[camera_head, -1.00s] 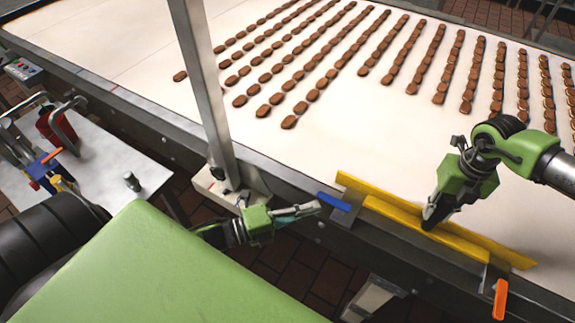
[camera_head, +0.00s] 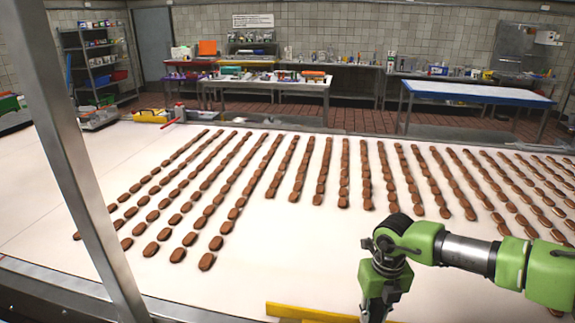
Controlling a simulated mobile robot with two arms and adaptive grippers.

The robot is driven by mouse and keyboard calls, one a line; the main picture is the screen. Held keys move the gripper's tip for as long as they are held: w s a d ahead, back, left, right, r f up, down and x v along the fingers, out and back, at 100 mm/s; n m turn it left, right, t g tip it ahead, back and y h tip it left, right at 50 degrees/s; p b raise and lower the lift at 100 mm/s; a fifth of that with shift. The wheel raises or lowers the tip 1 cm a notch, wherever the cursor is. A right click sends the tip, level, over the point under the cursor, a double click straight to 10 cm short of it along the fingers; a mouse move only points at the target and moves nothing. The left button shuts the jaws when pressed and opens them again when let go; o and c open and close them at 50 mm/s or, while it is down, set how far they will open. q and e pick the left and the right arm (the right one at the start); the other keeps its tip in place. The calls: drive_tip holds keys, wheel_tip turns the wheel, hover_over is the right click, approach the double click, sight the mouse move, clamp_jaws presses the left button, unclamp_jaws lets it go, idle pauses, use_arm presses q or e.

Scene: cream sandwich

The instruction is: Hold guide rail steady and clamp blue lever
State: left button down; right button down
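The yellow guide rail (camera_head: 290,311) shows only as a short strip at the bottom edge, lying over the near side of the white conveyor belt (camera_head: 250,270). My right gripper (camera_head: 375,308) comes in from the right and points down at the rail's right part. Its fingertips are cut off by the bottom edge, so its grip on the rail cannot be told. The blue lever and my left gripper are outside the view.
Rows of brown biscuits (camera_head: 323,175) cover the belt beyond the rail. A slanted metal post (camera_head: 75,160) stands at the left. Behind the belt are work tables (camera_head: 480,93), a shelf rack (camera_head: 95,60) and a tiled wall. The belt's near left is clear.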

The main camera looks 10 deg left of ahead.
sight(378, 302)
drive_tip(key=c, duration=1.6)
unclamp_jaws()
drive_tip(key=shift+s, duration=0.1)
drive_tip(key=shift+c, duration=0.2)
drive_tip(key=shift+r+p, duration=1.2)
drive_tip(key=shift+r, duration=1.55)
drive_tip(key=shift+r+p, duration=0.65)
drive_tip(key=shift+r, duration=1.15)
drive_tip(key=o, duration=0.5)
drive_tip(key=shift+o, duration=0.2)
